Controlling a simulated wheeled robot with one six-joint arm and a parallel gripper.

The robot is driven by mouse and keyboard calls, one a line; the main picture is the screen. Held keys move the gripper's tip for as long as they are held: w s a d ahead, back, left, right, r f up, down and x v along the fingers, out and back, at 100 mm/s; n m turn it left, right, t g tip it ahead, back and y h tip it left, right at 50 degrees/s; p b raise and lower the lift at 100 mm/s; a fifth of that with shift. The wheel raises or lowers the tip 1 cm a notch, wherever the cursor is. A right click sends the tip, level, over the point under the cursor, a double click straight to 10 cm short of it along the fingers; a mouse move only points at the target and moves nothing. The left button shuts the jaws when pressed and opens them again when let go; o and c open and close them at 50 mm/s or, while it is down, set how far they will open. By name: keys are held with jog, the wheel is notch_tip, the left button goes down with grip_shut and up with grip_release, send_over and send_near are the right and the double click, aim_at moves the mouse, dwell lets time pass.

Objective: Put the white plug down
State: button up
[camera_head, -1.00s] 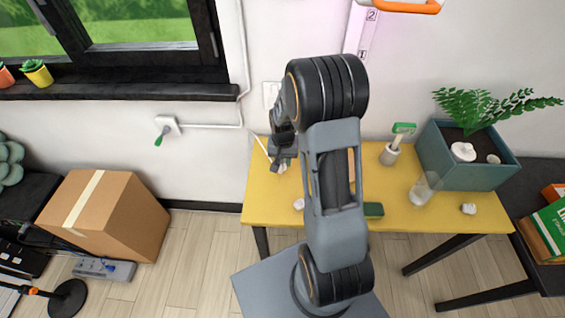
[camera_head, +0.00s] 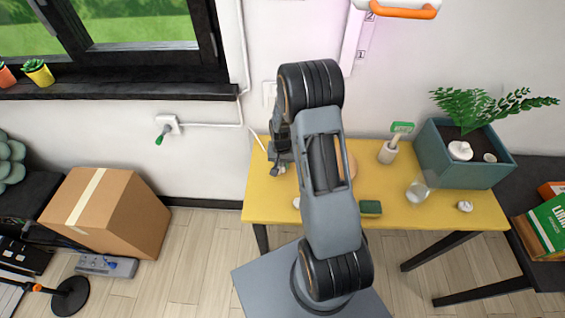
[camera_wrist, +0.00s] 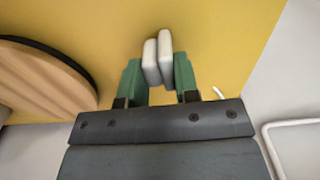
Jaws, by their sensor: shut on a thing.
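My gripper (camera_head: 281,168) is low over the left end of the yellow table (camera_head: 395,210). In the wrist view the green fingers of my gripper (camera_wrist: 158,55) end in two pale blocks that are close together over the yellow surface. The gripper is shut on the white plug, which I cannot clearly tell apart from these pale blocks. A short piece of white cord (camera_wrist: 218,93) shows right of the fingers. In the head view a white cord (camera_head: 258,140) runs from the wall down towards my gripper. Whether the plug touches the table cannot be told.
A round wooden thing (camera_wrist: 40,80) lies left of my gripper in the wrist view. A green block (camera_head: 371,208), a clear glass (camera_head: 418,190), a cup with a brush (camera_head: 388,153), a planter (camera_head: 470,172) and a small white thing (camera_head: 465,207) stand further right on the table.

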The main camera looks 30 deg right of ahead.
jog(key=shift+f+b, duration=0.6)
jog(key=shift+f, duration=0.05)
jog(key=o, duration=1)
jog(key=shift+s, duration=0.1)
jog(key=shift+r, duration=0.1)
notch_tip(320, 180, up, 13)
jog(key=s+a+r+n+t, duration=0.2)
jog(key=s+a+r+n, duration=0.1)
jog(key=s+r, duration=0.4)
jog(key=s+a+r+n+t, duration=0.2)
jog(key=s+a+r, duration=0.4)
jog(key=s, duration=0.3)
jog(key=shift+s+a+r+n+b, duration=0.2)
jog(key=shift+s+r+n+b, duration=0.15)
jog(key=shift+r, duration=0.3)
